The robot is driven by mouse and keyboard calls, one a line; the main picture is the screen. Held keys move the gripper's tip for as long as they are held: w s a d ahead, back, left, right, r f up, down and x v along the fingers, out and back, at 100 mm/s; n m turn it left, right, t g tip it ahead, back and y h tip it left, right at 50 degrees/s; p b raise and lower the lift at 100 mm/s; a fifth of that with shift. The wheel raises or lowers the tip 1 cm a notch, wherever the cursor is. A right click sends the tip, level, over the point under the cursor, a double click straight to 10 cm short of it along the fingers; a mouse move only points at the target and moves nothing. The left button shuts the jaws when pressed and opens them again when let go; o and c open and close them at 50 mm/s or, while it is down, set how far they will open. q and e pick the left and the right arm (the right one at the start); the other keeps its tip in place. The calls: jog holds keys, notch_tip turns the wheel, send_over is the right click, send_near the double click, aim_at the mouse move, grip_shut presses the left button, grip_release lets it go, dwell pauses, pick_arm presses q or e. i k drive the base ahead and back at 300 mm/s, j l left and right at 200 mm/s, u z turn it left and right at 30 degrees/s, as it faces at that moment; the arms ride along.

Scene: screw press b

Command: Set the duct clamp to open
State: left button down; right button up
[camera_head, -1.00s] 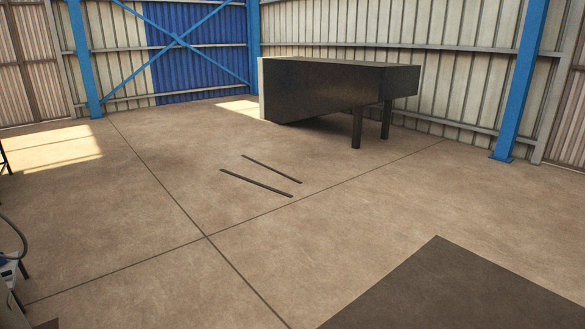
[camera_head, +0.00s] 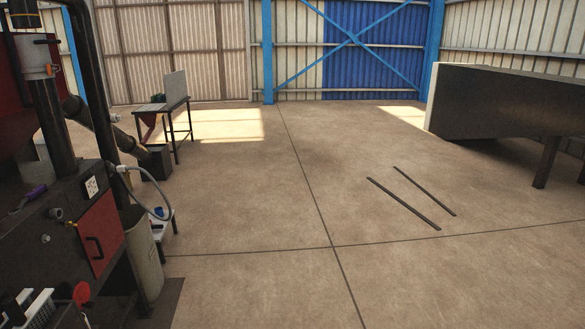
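A dark machine (camera_head: 55,232) with a red door (camera_head: 100,236) stands at the left edge. A thick dark vertical duct (camera_head: 52,120) rises from it. Another dark duct slants down to the right behind the machine. Neither of my grippers is in view.
A small table (camera_head: 166,108) with a grey panel stands behind the machine. A grey bin (camera_head: 145,258) stands at its right side. A big dark box on legs (camera_head: 500,105) is at the right. Two dark strips (camera_head: 403,203) lie on the floor. The middle floor is clear.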

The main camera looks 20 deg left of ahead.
aim_at(49, 67)
jog(key=i+u, duration=0.2)
jog(key=u, duration=0.2)
jog(key=i+u, duration=0.2)
jog(key=u, duration=0.25)
jog(key=i+l+u, duration=0.2)
jog(key=u, duration=0.2)
jog(key=i+l+u, duration=0.15)
jog(key=u, duration=0.3)
jog(key=i+l+u, duration=0.1)
jog(key=l+u, duration=0.15)
jog(key=u, duration=0.15)
